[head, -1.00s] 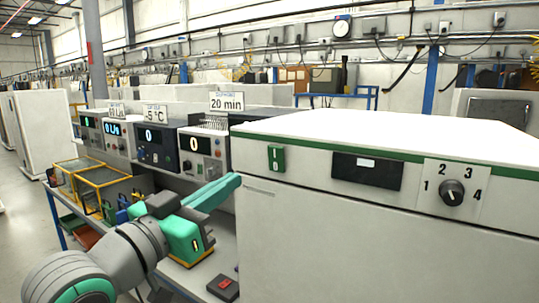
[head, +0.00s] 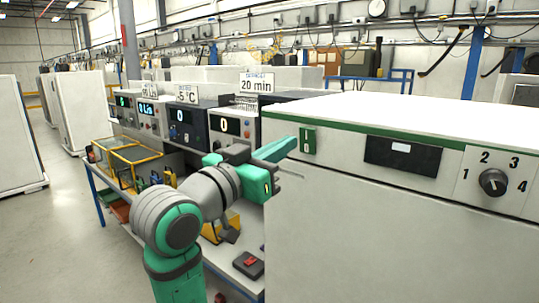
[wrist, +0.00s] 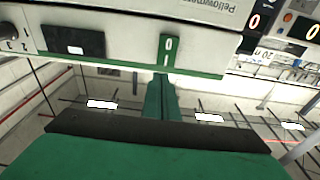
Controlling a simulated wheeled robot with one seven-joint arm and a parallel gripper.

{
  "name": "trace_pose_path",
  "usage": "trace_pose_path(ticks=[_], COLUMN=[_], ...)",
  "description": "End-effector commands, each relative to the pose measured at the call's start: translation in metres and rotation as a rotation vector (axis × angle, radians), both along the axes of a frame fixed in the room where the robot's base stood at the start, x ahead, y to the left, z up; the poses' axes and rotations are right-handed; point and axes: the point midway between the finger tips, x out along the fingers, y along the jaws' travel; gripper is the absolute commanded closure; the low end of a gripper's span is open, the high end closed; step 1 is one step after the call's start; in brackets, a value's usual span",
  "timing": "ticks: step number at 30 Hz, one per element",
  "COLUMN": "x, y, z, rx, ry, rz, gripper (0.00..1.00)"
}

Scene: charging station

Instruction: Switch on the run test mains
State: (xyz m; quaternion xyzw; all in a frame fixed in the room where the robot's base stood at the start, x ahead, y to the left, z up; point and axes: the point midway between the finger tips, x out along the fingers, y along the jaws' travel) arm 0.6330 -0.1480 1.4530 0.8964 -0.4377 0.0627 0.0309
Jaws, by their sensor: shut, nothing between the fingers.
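A green rocker switch (head: 308,141) marked I and 0 sits on the front of the large white cabinet (head: 390,220), under its green trim. No wording naming it the run test mains is readable. The switch also shows in the wrist view (wrist: 169,47), where the picture is upside down. My gripper (head: 292,146) is shut and empty, its teal fingers pointing at the switch from the left. In the wrist view, the fingertips (wrist: 161,80) lie just short of the switch's edge. I cannot tell whether they touch it.
Right of the switch are a dark display (head: 402,155) and a black rotary knob (head: 493,182) numbered 1 to 4. A black box with a red switch (head: 249,263) lies on the bench below. Several instruments and yellow-framed bins (head: 128,160) stand left.

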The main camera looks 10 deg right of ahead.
Motion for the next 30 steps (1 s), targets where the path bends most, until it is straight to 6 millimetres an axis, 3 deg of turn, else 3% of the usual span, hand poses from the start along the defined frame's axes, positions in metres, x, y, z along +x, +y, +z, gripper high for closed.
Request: trace_pose_path(ticks=[6, 12, 30], x=[0.023, 0.036, 0.039], y=[-0.031, -0.047, -0.060], z=[0.005, 0.008, 0.011], rx=[0.001, 0.000, 0.012], ry=[0.002, 0.000, 0.006], rz=[-0.003, -0.001, -0.010], gripper=[1.00, 1.00, 1.00])
